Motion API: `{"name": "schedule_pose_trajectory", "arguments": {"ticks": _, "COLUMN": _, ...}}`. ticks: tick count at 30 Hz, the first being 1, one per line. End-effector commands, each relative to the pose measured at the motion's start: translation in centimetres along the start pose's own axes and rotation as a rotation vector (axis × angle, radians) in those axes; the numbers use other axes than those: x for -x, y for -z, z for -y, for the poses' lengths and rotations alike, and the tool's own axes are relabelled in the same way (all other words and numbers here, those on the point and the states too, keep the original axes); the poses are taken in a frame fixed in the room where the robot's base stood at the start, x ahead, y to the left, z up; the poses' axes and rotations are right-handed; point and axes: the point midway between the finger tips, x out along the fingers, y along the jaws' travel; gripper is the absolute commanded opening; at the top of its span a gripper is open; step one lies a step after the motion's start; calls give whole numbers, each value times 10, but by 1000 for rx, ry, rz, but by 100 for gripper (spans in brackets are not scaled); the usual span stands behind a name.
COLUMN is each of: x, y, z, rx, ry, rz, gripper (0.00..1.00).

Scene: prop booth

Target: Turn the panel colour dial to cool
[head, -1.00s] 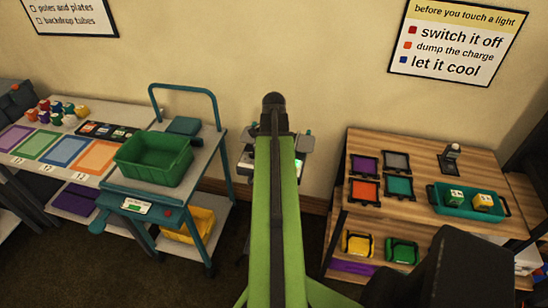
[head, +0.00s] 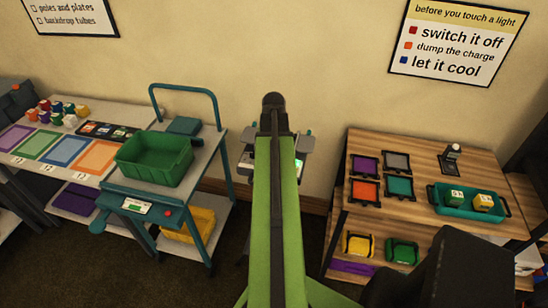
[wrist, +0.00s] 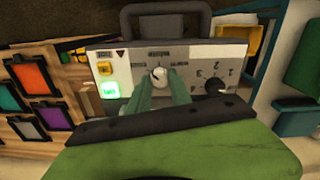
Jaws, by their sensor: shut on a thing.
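In the wrist view, a grey control panel (wrist: 135,54) with a dark carry handle faces me. Near its middle is a pale dial (wrist: 158,73) with a dark pointer mark, pointing roughly up; the small labels around it are too blurred to read. My gripper (wrist: 159,86) has its green fingers shut on this dial, one on each side. A black knob (wrist: 215,87) with markings sits to the right. A lit green switch (wrist: 110,90) and a yellow button (wrist: 105,69) are on the left. In the head view my arm hides most of the panel and the gripper.
In the head view, a trolley with a green bin (head: 155,160) stands left. A wooden shelf unit (head: 430,155) with coloured frames and a teal tray (head: 470,205) stands right. The wall is close behind the panel. Dark floor shows between the furniture.

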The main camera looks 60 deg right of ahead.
Motion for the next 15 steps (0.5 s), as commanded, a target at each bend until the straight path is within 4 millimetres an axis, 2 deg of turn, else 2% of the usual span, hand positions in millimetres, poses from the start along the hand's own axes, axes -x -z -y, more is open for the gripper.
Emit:
{"name": "schedule_pose_trajectory", "arguments": {"ticks": 6, "x": 0, "y": 0, "z": 0, "rx": 143, "ry": 0, "rz": -1, "gripper": 0}}
{"name": "schedule_pose_trajectory", "arguments": {"ticks": 15, "x": 0, "y": 0, "z": 1, "rx": 250, "ry": 0, "rz": -1, "gripper": 0}}
